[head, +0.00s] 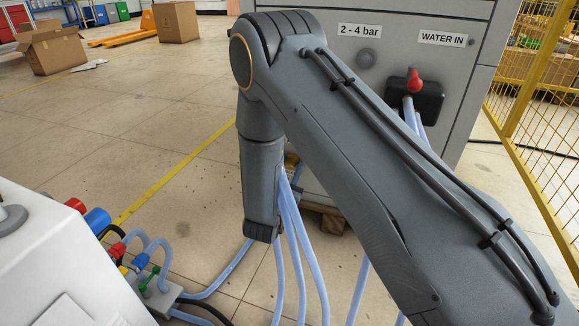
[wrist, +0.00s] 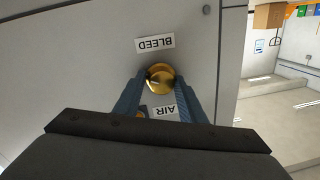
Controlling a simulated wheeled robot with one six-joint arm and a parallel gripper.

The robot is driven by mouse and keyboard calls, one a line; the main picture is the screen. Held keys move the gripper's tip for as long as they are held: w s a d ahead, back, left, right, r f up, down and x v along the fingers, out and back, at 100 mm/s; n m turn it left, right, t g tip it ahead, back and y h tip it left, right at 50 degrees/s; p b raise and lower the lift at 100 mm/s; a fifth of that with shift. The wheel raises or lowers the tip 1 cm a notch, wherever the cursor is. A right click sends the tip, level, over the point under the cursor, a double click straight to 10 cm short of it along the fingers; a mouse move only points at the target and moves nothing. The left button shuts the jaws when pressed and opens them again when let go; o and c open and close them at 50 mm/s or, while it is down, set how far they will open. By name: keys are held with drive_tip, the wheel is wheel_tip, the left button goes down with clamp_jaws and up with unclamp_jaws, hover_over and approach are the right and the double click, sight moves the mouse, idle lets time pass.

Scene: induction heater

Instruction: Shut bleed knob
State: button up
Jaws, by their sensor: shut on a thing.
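The brass bleed knob (wrist: 160,80) shows in the wrist view on a grey panel, between an upside-down BLEED label (wrist: 155,43) and an upside-down AIR label (wrist: 164,112). My gripper (wrist: 160,75) has one blue finger on each side of the knob and is shut on it. A darker slot or ridge shows on the knob's face.
The grey cabinet (head: 455,75) carries a red-handled WATER IN valve (head: 415,82). Pale blue hoses (head: 305,255) hang close by my forearm. A white machine (head: 60,260) with hose fittings stands at lower left, a yellow mesh fence (head: 530,95) at right.

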drive_tip(key=shift+a+r, duration=0.15)
drive_tip(key=n+p, duration=0.2)
drive_tip(key=p, duration=0.2)
drive_tip(key=shift+r+n, duration=0.15)
drive_tip(key=shift+n, duration=0.15)
drive_tip(key=n+p, duration=0.2)
drive_tip(key=p, duration=0.1)
drive_tip(key=shift+a+n, duration=0.1)
drive_tip(key=shift+n, duration=0.2)
drive_tip(key=n+g+p, duration=0.1)
drive_tip(key=n+p, duration=0.4)
drive_tip(key=n, duration=0.1)
drive_tip(key=shift+w+a, duration=0.1)
drive_tip(key=shift+a, duration=0.05)
drive_tip(key=n+h+p, duration=0.1)
drive_tip(key=n+p, duration=0.1)
drive_tip(key=n, duration=0.4)
drive_tip(key=shift+a, duration=0.1)
drive_tip(key=n, duration=0.2)
drive_tip(key=n+p, duration=0.1)
drive_tip(key=n, duration=0.1)
drive_tip(key=shift+f+n+h, duration=0.2)
drive_tip(key=shift+n+h, duration=0.1)
drive_tip(key=o, duration=0.9)
drive_tip(key=shift+d+f, duration=0.1)
drive_tip(key=shift+d, duration=0.15)
drive_tip(key=shift+o, duration=0.2)
